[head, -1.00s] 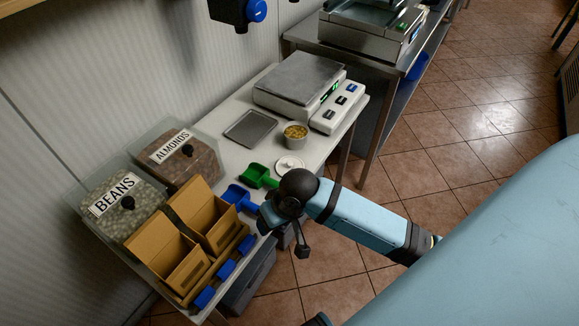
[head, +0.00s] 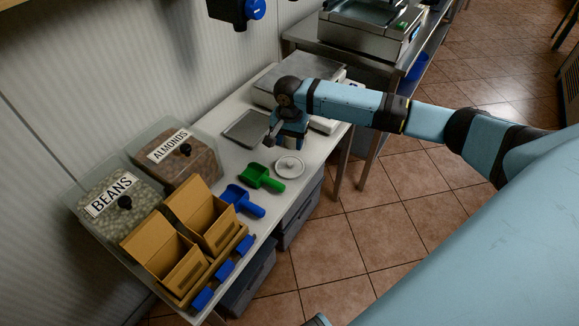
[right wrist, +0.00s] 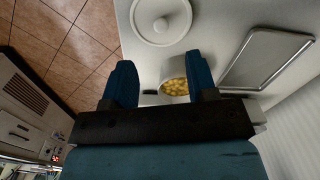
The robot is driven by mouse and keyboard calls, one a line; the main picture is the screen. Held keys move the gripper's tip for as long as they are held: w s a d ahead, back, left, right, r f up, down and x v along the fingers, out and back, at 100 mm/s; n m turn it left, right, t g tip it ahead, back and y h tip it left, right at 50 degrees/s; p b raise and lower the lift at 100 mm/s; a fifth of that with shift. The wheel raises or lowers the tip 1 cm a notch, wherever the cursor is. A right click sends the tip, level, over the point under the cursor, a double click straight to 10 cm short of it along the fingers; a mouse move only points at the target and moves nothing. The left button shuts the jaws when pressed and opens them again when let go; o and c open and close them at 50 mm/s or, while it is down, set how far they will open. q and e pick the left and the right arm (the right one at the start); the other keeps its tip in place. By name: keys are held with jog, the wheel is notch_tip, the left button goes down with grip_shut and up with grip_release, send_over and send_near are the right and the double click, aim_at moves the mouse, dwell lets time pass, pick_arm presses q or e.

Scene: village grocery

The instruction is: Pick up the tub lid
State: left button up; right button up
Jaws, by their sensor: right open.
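The tub lid (head: 289,167), a round pale disc with a small knob, lies flat on the white table near its front edge. It also shows at the top of the right wrist view (right wrist: 160,18). My right gripper (head: 288,138) is open and empty, beyond the lid in the head view, with its fingers (right wrist: 161,82) pointing down toward the table. The tub (right wrist: 174,76), open and filled with yellowish pieces, shows between and beyond the fingers in the right wrist view. My right gripper and arm hide it in the head view. My left gripper is not in view.
A green scoop (head: 262,177) and a blue scoop (head: 242,201) lie left of the lid. A grey tray (head: 248,129) and a scale (head: 270,92) stand behind. Bins of beans (head: 113,205) and almonds (head: 178,155) and brown boxes (head: 180,272) fill the left end.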

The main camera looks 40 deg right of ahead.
aim_at(290, 162)
notch_tip(290, 162, down, 9)
jog(key=shift+w+d+f+b, duration=0.1)
jog(key=shift+b, duration=0.3)
jog(key=shift+c, duration=0.2)
grip_shut()
